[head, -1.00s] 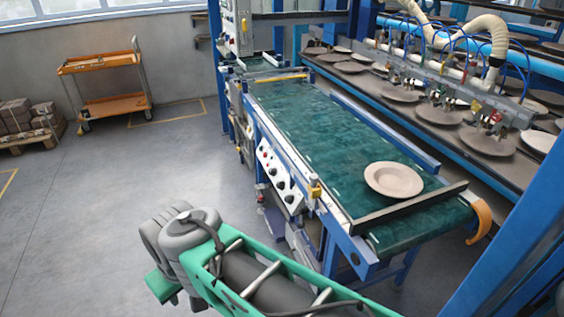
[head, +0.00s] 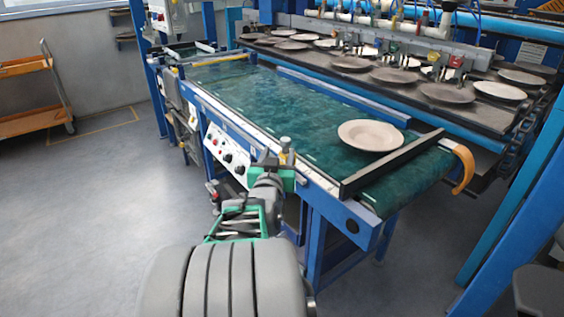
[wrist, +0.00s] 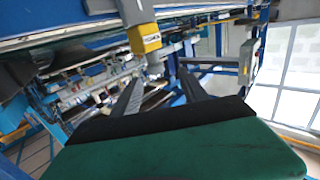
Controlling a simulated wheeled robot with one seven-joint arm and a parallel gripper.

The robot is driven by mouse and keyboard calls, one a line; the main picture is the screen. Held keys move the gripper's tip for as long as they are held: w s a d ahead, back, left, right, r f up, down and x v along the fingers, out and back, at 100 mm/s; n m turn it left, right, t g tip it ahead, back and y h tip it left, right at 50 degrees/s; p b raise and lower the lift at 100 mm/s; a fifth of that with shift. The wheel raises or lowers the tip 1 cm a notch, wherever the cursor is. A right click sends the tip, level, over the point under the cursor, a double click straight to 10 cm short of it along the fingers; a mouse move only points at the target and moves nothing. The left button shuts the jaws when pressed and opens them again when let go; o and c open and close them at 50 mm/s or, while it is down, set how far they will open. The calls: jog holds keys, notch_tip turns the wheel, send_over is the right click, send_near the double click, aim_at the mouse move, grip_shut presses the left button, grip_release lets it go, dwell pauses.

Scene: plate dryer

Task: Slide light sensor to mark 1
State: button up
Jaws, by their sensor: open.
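The light sensor shows in the wrist view as a yellow block (wrist: 146,40) on a grey bracket, at the conveyor's side rail. In the head view it appears as a small yellowish post (head: 287,157) on the near rail, right behind my gripper's green housing. My gripper (wrist: 160,78) is open. Its two dark fingers point toward the rail, with the yellow block just beyond and above the left fingertip. I see no contact between them. In the head view the fingertips are hidden or too small to make out. I cannot make out mark 1.
A green conveyor belt (head: 250,98) carries one beige plate (head: 370,134). A dark bar (head: 392,163) crosses its near end. A control panel (head: 227,153) with knobs is on the conveyor's side. Plate racks stand behind. The floor at left is free, with an orange cart (head: 35,95) beyond.

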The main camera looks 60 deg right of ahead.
aim_at(285, 142)
jog(key=x, duration=0.5)
jog(key=s+x, duration=0.1)
jog(key=x, duration=0.2)
jog(key=shift+d+r, duration=0.1)
jog(key=shift+r, duration=0.25)
jog(key=shift+c, duration=0.4)
grip_shut()
dwell(0.5)
